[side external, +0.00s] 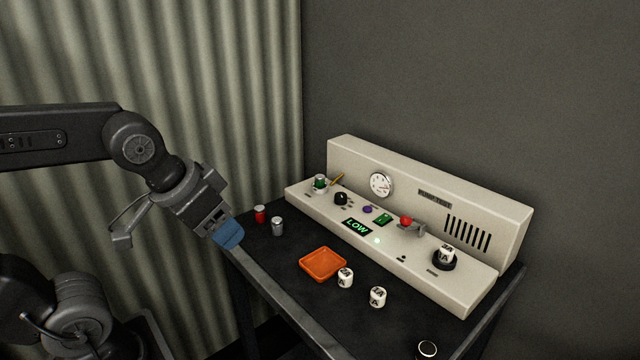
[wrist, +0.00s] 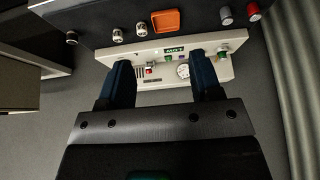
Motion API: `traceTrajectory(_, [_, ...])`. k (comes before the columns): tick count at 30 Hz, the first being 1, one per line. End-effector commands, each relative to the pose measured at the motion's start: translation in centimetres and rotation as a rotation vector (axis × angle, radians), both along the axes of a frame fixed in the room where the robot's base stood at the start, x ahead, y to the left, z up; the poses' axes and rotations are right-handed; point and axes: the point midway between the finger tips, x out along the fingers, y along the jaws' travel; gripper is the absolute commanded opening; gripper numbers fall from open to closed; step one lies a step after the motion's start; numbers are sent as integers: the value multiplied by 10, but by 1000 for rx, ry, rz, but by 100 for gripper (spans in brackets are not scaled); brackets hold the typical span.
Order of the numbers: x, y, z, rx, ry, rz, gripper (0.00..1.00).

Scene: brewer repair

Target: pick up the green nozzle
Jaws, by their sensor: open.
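The green nozzle (side external: 320,182) is a small green piece in a pale metal seat at the left end of the beige console (side external: 430,193). In the wrist view, which shows the console upside down, a small green piece (wrist: 222,53) near the right finger appears to be the same nozzle. My gripper (side external: 229,236) has blue fingers and hangs left of the console, above the table's left edge and apart from the nozzle. In the wrist view, my gripper (wrist: 160,62) is open, with nothing held between its fingers.
A red can (side external: 260,214) and a grey can (side external: 277,226) stand on the dark table. An orange tray (side external: 322,279) and two white labelled cylinders (side external: 345,278) (side external: 377,297) are in front of the console. The console carries a gauge (side external: 381,184), knobs and a red-topped lever (side external: 406,221).

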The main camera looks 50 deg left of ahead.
Motion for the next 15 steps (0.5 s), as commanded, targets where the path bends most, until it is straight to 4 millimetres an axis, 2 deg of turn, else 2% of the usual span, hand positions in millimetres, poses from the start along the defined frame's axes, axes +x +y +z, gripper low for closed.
traceTrajectory(5, [60, 20, 23, 7, 10, 142, 59])
traceTrajectory(8, [104, 36, 33, 10, 7, 245, 59])
traceTrajectory(12, [166, 63, 35, 17, -4, 383, 59])
traceTrajectory(15, [210, 84, 28, 21, -15, 480, 59])
